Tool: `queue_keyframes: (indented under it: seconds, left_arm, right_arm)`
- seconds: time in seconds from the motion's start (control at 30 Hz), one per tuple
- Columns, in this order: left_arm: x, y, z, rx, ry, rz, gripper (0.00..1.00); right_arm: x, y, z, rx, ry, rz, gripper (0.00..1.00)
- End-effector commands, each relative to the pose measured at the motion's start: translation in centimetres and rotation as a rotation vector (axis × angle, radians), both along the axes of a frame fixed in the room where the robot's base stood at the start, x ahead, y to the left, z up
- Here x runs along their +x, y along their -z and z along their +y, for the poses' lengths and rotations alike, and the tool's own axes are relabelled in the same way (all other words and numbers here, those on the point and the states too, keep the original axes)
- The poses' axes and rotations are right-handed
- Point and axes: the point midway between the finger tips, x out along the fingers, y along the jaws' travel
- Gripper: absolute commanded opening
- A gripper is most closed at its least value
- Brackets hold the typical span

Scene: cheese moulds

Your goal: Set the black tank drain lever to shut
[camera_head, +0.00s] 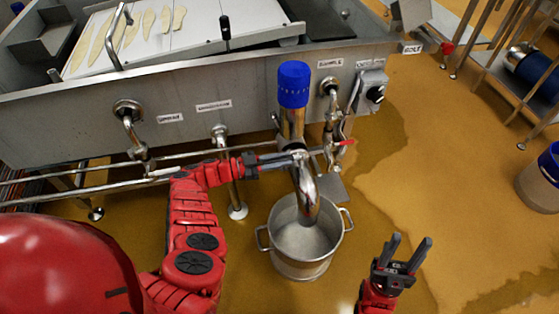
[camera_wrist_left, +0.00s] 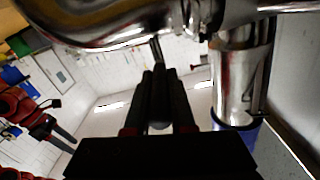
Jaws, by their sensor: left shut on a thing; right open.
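The black drain lever (camera_wrist_left: 160,92) shows in the left wrist view as a slim dark bar between my finger pads, below a polished pipe. My left gripper (camera_head: 288,158) is shut on it at the steel drain valve; it also shows in the left wrist view (camera_wrist_left: 162,78). In the head view the fingers largely hide the lever, so its exact angle is unclear. The bent steel outlet (camera_head: 306,195) points down into a steel pot (camera_head: 303,243). My right gripper (camera_head: 407,252) is open and empty, to the right of the pot.
The steel tank (camera_head: 70,115) spans the back. A blue-topped cylinder (camera_head: 293,85) rises above the drain valve. A red-handled valve (camera_head: 345,143) stands close at right. A pipe rail (camera_head: 85,190) runs at left. A bucket (camera_head: 540,180) stands far right; the floor before it is clear.

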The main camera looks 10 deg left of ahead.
Motion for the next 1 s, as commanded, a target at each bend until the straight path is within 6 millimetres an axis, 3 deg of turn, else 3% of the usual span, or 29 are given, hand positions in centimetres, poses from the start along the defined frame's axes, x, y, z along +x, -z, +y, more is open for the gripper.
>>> queue_keyframes:
  seconds: [0.37,0.4,0.53,0.87,1.0]
  left_arm:
    - [0.0,0.3,0.1,0.007,-0.002,0.006,0.00]
    - [0.0,0.3,0.0,0.006,-0.002,0.005,0.28]
    - [0.0,0.3,0.0,0.005,0.000,0.004,0.51]
    - [-0.1,0.2,0.2,0.004,0.000,0.003,0.52]
    - [-0.7,0.3,1.5,0.005,-0.003,0.003,0.52]
  right_arm:
    - [0.0,0.1,0.0,0.000,0.000,0.000,0.50]
    - [0.0,0.1,0.0,0.000,0.000,0.000,0.50]
    - [0.0,0.1,0.0,0.000,0.000,0.000,0.50]
    - [0.0,0.1,0.0,0.000,0.000,0.000,0.50]
    - [0.0,0.3,0.0,0.000,0.000,0.000,0.50]
